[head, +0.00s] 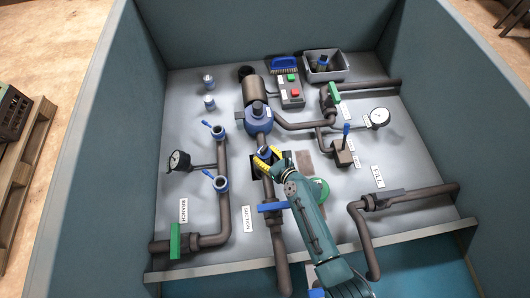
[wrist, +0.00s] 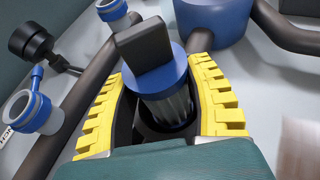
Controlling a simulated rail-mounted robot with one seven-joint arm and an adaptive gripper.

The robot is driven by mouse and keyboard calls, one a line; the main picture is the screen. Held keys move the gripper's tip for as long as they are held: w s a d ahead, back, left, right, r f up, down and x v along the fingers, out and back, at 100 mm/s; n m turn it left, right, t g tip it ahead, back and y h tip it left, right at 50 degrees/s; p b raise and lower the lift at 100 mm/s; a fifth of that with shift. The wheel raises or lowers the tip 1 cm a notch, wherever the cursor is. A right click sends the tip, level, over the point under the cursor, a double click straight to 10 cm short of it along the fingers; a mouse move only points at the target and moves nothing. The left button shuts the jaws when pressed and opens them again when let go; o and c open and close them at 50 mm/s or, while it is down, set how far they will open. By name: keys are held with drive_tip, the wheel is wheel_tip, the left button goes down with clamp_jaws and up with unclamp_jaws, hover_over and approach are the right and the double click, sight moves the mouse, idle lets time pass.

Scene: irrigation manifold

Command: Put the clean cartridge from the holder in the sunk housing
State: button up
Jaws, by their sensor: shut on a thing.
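My gripper (head: 266,154) has its yellow fingers around a cartridge near the middle of the panel. In the wrist view my gripper (wrist: 168,95) is shut on the cartridge (wrist: 172,85), which has a blue collar, a dark grey block handle and a grey ribbed body. Its lower end points into the dark round opening of the sunk housing (wrist: 145,130). I cannot tell how deep it sits or whether it touches the wall. In the head view the fingers and arm hide most of the cartridge, and the housing shows as a dark patch (head: 254,172).
A blue-topped pump (head: 258,120) stands just behind my gripper. Pipes with blue valves (head: 220,182) run at left. A grey bin (head: 325,66) with a dark blue-capped item stands at the back right.

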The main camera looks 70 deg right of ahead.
drive_tip(key=shift+f, duration=0.5)
drive_tip(key=o, duration=1.1)
drive_tip(key=shift+o, duration=0.2)
drive_tip(key=shift+r, duration=0.3)
drive_tip(key=shift+r+p, duration=0.4)
drive_tip(key=shift+r, duration=0.2)
drive_tip(key=p+v, duration=0.4)
drive_tip(key=v, duration=0.8)
drive_tip(key=shift+f, duration=0.2)
